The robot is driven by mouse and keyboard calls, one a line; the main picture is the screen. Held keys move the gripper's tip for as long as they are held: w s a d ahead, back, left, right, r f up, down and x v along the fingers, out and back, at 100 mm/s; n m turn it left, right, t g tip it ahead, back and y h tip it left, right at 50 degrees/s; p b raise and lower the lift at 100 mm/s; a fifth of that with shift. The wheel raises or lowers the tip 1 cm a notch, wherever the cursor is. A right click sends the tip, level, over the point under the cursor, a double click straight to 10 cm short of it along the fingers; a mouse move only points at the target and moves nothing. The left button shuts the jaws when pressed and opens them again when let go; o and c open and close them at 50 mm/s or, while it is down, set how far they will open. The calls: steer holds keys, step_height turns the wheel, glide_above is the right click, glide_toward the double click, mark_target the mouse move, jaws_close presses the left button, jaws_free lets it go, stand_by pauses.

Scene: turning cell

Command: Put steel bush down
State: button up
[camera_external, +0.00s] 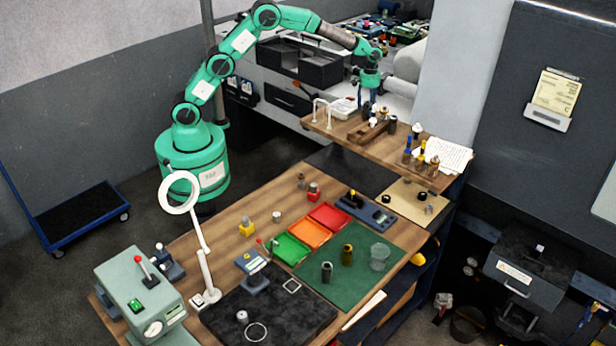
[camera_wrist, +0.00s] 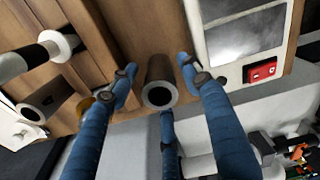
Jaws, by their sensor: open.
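The steel bush (camera_wrist: 159,95) is a grey hollow cylinder on the wooden raised shelf (camera_wrist: 135,20) in the wrist view, with its open end facing the camera. My gripper (camera_wrist: 158,72) is open, with its blue fingers spread around the bush. Gaps show between the bush and the two side fingers; the third finger's contact with it is unclear. In the external view my gripper (camera_external: 368,106) points down over the raised shelf (camera_external: 335,128). The bush is too small and hidden there to make out surely.
A wooden block (camera_external: 369,131) with cylinders stands close by on the shelf. Several small parts and a paper (camera_external: 450,155) lie on the shelf's right side.

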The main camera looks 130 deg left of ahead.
step_height(320, 180, up, 12)
steer(key=shift+f+b, duration=0.15)
steer(key=shift+b, duration=0.3)
stand_by(1.0)
